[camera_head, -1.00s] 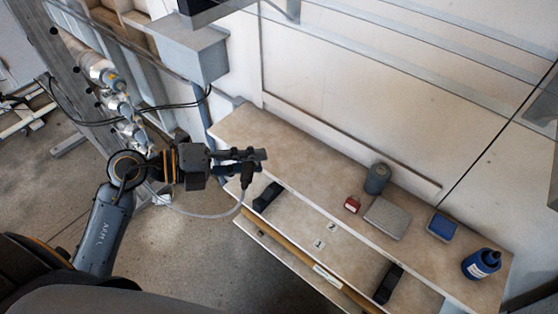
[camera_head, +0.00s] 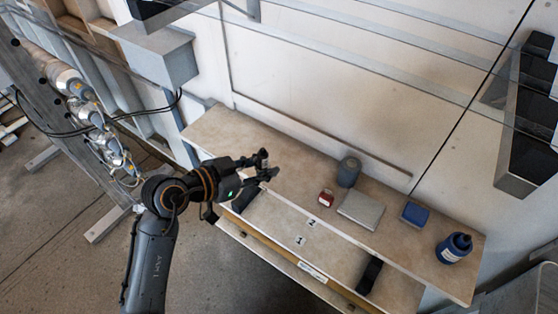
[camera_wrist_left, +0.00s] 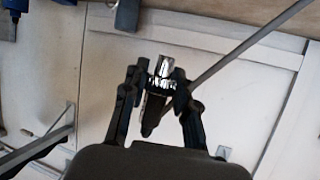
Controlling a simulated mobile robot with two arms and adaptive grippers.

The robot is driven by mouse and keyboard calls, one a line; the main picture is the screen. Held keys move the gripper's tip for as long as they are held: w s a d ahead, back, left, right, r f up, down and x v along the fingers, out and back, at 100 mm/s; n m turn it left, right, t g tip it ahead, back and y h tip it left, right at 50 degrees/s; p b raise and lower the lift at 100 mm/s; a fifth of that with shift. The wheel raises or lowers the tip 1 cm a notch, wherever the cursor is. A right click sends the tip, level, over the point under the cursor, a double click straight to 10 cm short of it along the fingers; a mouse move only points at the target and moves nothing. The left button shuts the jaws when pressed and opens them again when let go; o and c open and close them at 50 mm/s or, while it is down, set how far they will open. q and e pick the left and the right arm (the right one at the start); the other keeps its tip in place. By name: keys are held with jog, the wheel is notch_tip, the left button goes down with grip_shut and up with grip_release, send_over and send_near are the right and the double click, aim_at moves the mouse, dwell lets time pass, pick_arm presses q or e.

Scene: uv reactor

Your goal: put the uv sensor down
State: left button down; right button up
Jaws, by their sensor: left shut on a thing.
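The uv sensor (camera_wrist_left: 158,90) shows in the left wrist view as a dark body with a shiny metal upper part. It is between the two fingers of my left gripper (camera_wrist_left: 162,100), which is shut on it. In the head view my left gripper (camera_head: 266,166) is above the left part of the beige bench top (camera_head: 215,128). The sensor is too small and dark to make out clearly in the head view. Contact between the sensor and the bench cannot be told. My right gripper is in neither view.
A grey canister (camera_head: 348,172), a red item (camera_head: 326,198), a grey box (camera_head: 361,210), a blue box (camera_head: 415,214) and a blue bottle (camera_head: 455,248) stand along the bench. Black blocks (camera_head: 370,275) sit on its lower front part. Bare bench top lies beside my left gripper.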

pick_arm(q)
jog(key=shift+w+d+n, duration=0.15)
jog(key=shift+d+n, duration=0.25)
jog(key=shift+d, duration=0.1)
jog(key=shift+w+d, duration=0.2)
jog(key=shift+w, duration=0.1)
jog(key=w+d+f, duration=0.2)
jog(key=w+f, duration=0.2)
jog(key=w, duration=0.5)
jog(key=b, duration=0.2)
send_over(278, 161)
jog(key=f, duration=0.5)
jog(key=shift+s+f, duration=0.1)
jog(key=shift+s, duration=0.15)
jog(key=shift+w+d+f+b, duration=0.1)
jog(key=shift+w+f+b, duration=0.15)
jog(key=shift+f+b, duration=0.25)
notch_tip(278, 161, down, 3)
jog(key=shift+r, duration=0.15)
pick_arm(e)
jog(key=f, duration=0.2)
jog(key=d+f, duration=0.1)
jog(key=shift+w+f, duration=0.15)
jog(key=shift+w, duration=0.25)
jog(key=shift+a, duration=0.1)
